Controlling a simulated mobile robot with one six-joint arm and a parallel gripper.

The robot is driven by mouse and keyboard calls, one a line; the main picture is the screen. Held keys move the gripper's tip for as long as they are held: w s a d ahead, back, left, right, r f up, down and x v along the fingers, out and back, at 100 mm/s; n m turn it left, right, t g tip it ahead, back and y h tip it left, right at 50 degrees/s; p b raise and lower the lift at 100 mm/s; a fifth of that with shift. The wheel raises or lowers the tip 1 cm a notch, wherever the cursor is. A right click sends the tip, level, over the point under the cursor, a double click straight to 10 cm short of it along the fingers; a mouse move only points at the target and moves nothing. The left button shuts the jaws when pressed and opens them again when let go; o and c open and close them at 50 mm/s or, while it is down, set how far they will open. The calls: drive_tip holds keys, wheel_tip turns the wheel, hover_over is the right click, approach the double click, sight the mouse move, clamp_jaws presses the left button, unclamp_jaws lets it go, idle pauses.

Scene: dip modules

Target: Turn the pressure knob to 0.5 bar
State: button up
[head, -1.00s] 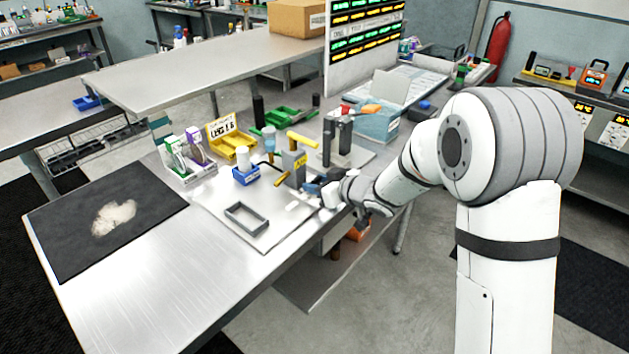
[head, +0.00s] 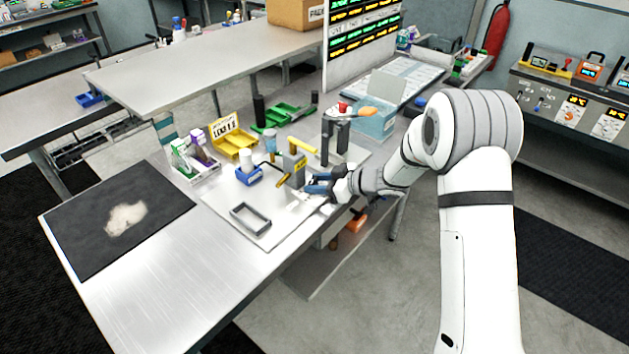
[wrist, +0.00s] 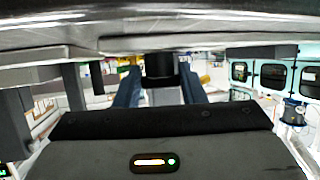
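My gripper (head: 312,184) is at the right side of the grey block with a yellow label (head: 293,168) on the workbench. Its blue fingers point left toward the block. In the wrist view my gripper (wrist: 160,88) has its two blue fingers apart, with a dark round part (wrist: 160,68) showing between them. I cannot tell whether this part is the pressure knob, or whether the fingers touch it. No pressure reading is legible.
A grey rectangular frame (head: 250,219) lies on the light plate in front of the block. A blue holder with a white-capped item (head: 249,175) stands left of it. Dark upright posts (head: 343,138) and a yellow bin (head: 232,147) stand behind.

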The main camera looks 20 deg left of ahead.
drive_tip(key=o, duration=0.5)
drive_tip(key=shift+w+d+r, duration=0.1)
drive_tip(key=shift+w+d, duration=0.05)
drive_tip(key=shift+w, duration=0.15)
drive_tip(key=shift+c, duration=0.2)
drive_tip(key=shift+s, duration=0.1)
drive_tip(key=b+v, duration=0.1)
drive_tip(key=v, duration=0.6)
drive_tip(key=shift+d+r, duration=0.1)
drive_tip(key=shift+d, duration=0.25)
